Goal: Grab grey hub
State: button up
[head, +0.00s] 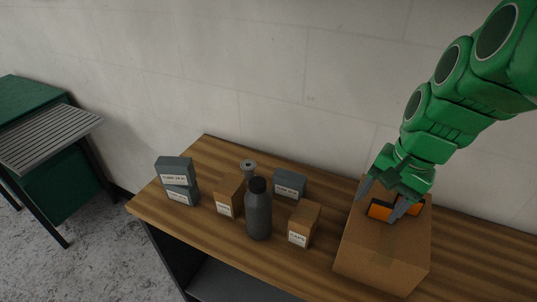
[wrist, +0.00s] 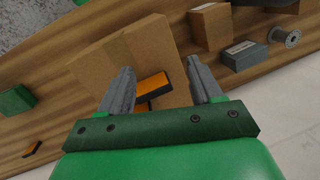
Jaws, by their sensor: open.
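The grey hub (head: 248,166) is a small spool-shaped piece standing on the wooden bench, behind the dark bottle and between a brown box and a grey box. It also shows at the right of the wrist view (wrist: 288,38). My gripper (head: 382,201) is open, well to the right of the hub, above a large cardboard box. In the wrist view my gripper's fingers (wrist: 160,76) are spread with nothing clearly held. An orange and black block (wrist: 152,88) shows between and beyond them.
The large cardboard box (head: 362,255) stands below my gripper. A dark bottle (head: 258,212), small brown boxes (head: 303,222) (head: 228,196) and a grey box (head: 289,184) crowd the hub. Two stacked grey boxes (head: 174,171) stand farther left. A wall runs behind the bench (head: 215,152).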

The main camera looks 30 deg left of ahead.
jog(key=w+a+m+y, duration=0.1)
jog(key=w+a, duration=0.6)
jog(key=a, duration=0.2)
jog(key=m+h, duration=0.2)
jog(key=m, duration=0.3)
send_over(249, 164)
jog(key=d, duration=0.1)
jog(key=shift+g, duration=0.3)
jog(key=f, duration=1.2)
jog(key=shift+w+d, duration=0.2)
jog(key=shift+w, duration=0.05)
jog(key=shift+a+f+m, duration=0.3)
jog(key=shift+a, duration=0.1)
jog(key=shift+s+a+f, duration=0.1)
jog(key=shift+f, duration=0.15)
jog(key=shift+s+a+f, duration=0.1)
jog(key=shift+s+f, duration=0.05)
jog(key=shift+f, duration=1.05)
jog(key=shift+s+a+f, duration=0.1)
jog(key=shift+a+f, duration=0.05)
jog(key=shift+f, duration=1.05)
jog(key=shift+s+a+f, duration=0.1)
jog(key=shift+s+f, duration=0.05)
jog(key=shift+f, duration=1.05)
jog(key=shift+c, duration=0.2)
